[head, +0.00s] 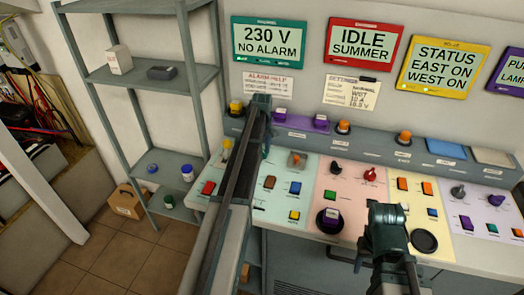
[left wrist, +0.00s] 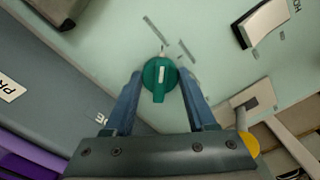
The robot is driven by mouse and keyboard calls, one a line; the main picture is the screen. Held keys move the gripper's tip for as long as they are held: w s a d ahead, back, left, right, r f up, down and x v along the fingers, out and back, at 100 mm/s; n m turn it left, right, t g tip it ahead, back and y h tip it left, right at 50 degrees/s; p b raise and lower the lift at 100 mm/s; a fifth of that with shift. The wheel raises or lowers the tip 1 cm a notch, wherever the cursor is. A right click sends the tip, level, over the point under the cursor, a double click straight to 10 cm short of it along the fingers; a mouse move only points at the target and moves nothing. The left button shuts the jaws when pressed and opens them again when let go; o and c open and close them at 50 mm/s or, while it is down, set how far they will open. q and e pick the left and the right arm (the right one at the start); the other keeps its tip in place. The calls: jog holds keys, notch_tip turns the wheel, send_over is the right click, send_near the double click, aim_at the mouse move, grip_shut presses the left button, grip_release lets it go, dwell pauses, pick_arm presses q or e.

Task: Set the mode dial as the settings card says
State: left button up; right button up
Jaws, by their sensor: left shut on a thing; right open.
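A green round dial (left wrist: 160,80) with a raised bar grip sits on a pale green panel in the left wrist view. My left gripper (left wrist: 160,78) has one blue finger on each side of it and is shut on it. In the head view my left gripper (head: 266,145) is over the back of the pale green section and hides the dial. My right gripper (head: 388,210) is open and empty above the console's front right.
The console (head: 262,213) carries several buttons, a black dial (head: 336,168), a red dial (head: 370,174) and a grey dial (head: 458,191). Signs hang above, including a red one (head: 364,45) reading "IDLE SUMMER". A grey shelf (head: 150,75) stands left, with free floor before it.

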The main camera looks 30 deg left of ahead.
pick_arm(q)
jog(key=m, duration=0.4)
jog(key=shift+m, duration=2.2)
jog(key=o, duration=1.4)
notch_tip(320, 180, up, 14)
jog(key=p, duration=1.3)
jog(key=shift+f+p, duration=0.1)
jog(key=shift+p, duration=0.3)
